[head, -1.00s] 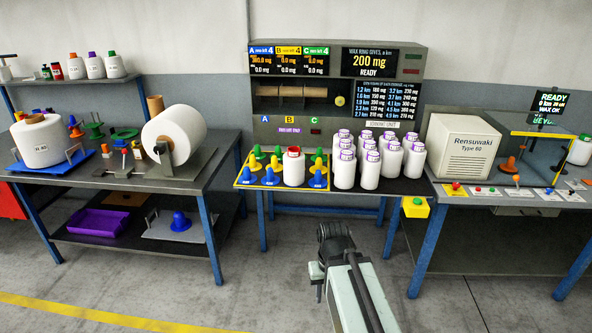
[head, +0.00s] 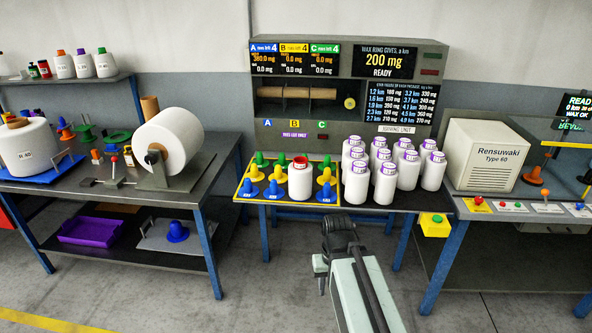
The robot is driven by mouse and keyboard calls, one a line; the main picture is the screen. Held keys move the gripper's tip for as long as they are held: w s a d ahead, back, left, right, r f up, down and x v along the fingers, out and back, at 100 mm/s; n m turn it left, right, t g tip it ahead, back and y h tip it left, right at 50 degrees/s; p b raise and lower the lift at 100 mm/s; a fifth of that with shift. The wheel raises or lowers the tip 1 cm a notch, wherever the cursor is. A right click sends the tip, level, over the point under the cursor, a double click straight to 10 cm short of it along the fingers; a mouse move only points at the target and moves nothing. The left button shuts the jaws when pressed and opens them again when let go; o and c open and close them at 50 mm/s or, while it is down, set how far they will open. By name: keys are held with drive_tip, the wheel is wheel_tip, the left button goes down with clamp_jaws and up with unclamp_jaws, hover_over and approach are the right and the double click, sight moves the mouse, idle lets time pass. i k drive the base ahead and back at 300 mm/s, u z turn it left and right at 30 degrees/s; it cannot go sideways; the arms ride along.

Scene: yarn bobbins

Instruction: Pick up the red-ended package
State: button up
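The red-ended package (head: 300,183) is a white bobbin with a red ring on top. It stands upright on the yellow-edged board (head: 242,193), among green, yellow and blue cones, at the middle table. My gripper (head: 338,226) is in front of this table, below and to the right of the package, and apart from it. It points away from me toward the table. Its fingers are dark and too small to tell whether they are open or shut. No package shows at its end.
Several purple-ended white packages (head: 385,176) stand close to the right of the board. The waxing machine (head: 345,60) rises behind. A yellow box (head: 434,225) hangs at the table's right end. Another bench (head: 120,185) stands left. The floor in front is clear.

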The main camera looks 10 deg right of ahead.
sight(300, 171)
drive_tip(key=u, duration=0.3)
drive_tip(key=i, duration=1.7)
drive_tip(key=u, duration=1)
drive_tip(key=k, duration=0.7)
drive_tip(key=u, duration=0.2)
drive_tip(key=i, duration=0.9)
drive_tip(key=z, duration=0.1)
